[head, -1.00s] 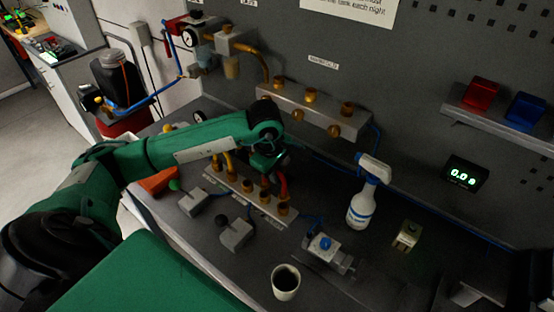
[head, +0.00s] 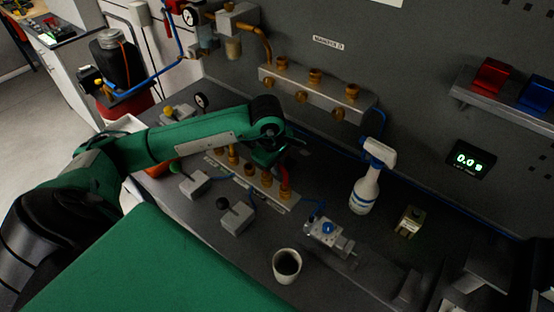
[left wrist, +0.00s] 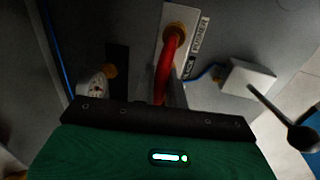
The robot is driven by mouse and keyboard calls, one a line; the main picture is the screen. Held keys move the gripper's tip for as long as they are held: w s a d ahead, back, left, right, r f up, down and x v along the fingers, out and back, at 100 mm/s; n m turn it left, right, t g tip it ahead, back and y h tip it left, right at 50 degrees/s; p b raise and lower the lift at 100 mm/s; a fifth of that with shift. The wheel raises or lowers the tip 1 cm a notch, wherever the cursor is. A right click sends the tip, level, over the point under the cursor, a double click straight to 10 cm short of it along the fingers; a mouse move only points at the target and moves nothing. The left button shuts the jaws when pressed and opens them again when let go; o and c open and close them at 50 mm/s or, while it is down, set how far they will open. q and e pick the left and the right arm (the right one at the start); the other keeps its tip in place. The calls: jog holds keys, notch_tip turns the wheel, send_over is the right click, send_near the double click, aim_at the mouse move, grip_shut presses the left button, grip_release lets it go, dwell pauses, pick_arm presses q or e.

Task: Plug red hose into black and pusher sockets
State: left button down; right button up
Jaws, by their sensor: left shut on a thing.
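My left gripper (head: 268,156) is above the lower socket strip (head: 240,178), shut on the red hose (head: 285,174). In the left wrist view the red hose (left wrist: 165,68) curves down from a brass socket (left wrist: 175,32) toward my gripper. That end is at the socket; a label beside it reads "PUSHER", and a partly legible "BLACK" is below. The hose's other end and the fingertips are hidden behind the gripper body. In the head view, brass sockets (head: 267,180) stand along the strip. My right gripper is not in view.
Grey lever boxes (head: 236,220) stand in front of the strip. A white cup (head: 287,265), a clamp-like device with a blue knob (head: 327,229) and a spray bottle (head: 366,188) stand to the right. The upper manifold (head: 315,92) is on the wall behind.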

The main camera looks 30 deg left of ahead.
pick_arm(q)
jog(key=c, duration=1.4)
grip_release()
jog(key=shift+o, duration=0.2)
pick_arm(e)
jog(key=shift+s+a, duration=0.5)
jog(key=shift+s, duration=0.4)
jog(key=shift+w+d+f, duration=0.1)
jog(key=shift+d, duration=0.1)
